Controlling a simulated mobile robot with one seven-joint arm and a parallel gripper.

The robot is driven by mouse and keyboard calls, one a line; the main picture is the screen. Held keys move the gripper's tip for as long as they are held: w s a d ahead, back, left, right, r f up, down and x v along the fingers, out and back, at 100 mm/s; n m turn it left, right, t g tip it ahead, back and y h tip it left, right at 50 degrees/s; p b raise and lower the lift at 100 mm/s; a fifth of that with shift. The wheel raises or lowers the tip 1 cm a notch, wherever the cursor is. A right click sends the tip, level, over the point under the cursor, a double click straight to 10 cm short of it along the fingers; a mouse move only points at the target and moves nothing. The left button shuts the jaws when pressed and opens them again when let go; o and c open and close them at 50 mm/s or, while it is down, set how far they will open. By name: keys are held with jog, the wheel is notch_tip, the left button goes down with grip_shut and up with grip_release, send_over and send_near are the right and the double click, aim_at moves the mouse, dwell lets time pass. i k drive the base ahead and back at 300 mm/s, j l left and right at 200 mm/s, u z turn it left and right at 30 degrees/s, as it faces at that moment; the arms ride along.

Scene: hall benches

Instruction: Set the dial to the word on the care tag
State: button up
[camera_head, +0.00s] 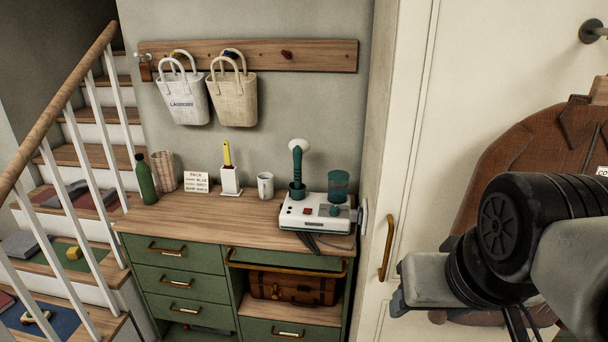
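A white appliance (312,217) with a teal handled tool, a teal cup and a red button stands on the right end of the dresser top. A pale round knob (362,216) shows at its right side; I cannot tell whether this is the dial, and no setting is readable. A brown coat (535,165) hangs at the right, partly behind my arm. A white tag (602,171) on it is cut by the frame edge; only the letters "CO" show. My gripper (402,291) is in front of the pale door, right of the appliance and apart from it. Its fingers are not clear.
The green dresser (175,254) also carries a mug (265,186), a brush holder (230,181), a small card (196,182) and a green bottle (146,180). Two bags (232,98) hang above. A brass door handle (387,248) sticks out near my gripper. Stairs rise at left.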

aim_at(333, 212)
jog(key=u, duration=0.3)
jog(key=i+j, duration=0.4)
jog(key=j, duration=0.15)
jog(key=i+j, duration=0.55)
jog(key=i, duration=0.15)
jog(key=u, duration=0.05)
